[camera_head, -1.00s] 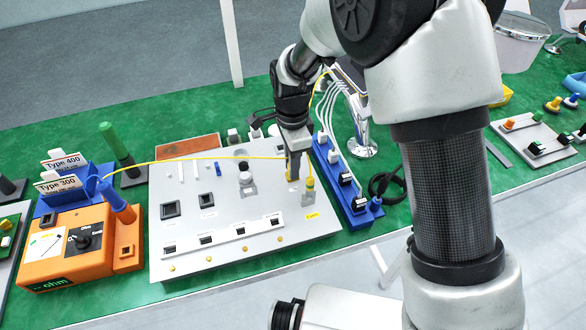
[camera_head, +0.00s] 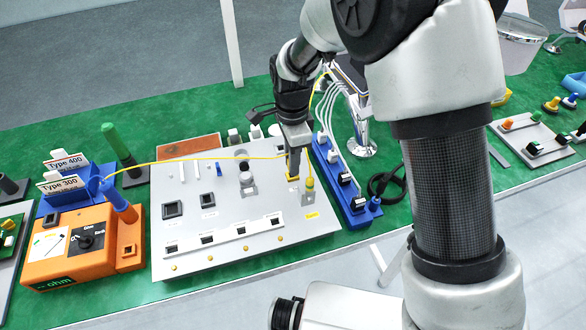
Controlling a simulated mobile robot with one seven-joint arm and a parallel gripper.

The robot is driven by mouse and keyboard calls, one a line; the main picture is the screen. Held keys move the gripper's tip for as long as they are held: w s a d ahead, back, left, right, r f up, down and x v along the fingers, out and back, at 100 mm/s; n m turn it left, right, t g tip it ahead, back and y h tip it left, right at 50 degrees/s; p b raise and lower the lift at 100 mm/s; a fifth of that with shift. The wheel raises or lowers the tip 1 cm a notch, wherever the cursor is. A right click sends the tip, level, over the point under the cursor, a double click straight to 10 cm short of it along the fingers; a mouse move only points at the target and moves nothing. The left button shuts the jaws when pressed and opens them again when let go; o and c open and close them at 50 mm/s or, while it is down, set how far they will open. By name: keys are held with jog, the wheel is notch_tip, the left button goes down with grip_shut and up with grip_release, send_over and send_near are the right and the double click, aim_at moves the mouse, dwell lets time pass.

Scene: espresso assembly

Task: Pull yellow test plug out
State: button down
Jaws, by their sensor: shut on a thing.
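A blue strip with several black and white plugs (camera_head: 345,180) stands close to the right of my gripper. Black knobs and sockets sit on the panel to the left. A lamp-like metal stand (camera_head: 361,148) is behind the strip.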

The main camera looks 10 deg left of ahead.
jog(key=shift+r, duration=0.15)
jog(key=shift+r+p, duration=0.7)
jog(key=shift+r, duration=0.2)
jog(key=shift+r+p, duration=1.15)
jog(key=shift+r, duration=0.35)
